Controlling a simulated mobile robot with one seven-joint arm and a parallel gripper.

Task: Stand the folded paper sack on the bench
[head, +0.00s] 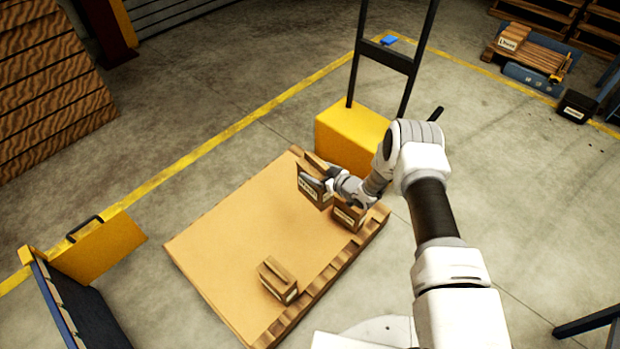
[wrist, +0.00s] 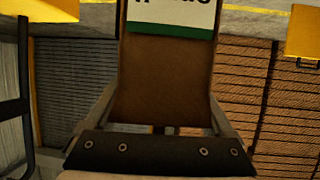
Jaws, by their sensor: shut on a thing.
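My gripper (head: 326,181) is shut on a brown paper sack (head: 311,189) with a white label, held over the far right part of the pallet. In the wrist view the sack (wrist: 165,75) sits between the fingers, with its label and green stripe at the top edge. In the head view it looks tilted; I cannot tell whether its base touches anything. A third sack (head: 279,280) stands near the pallet's front right edge. No bench can be clearly made out.
The tan-topped pallet (head: 225,245) is mostly bare on its left. A yellow truck with a black upright frame (head: 350,135) stands directly behind it. A yellow panel (head: 98,247) stands at the left. Stacked wooden crates (head: 45,90) are at the far left. Grey floor is open around.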

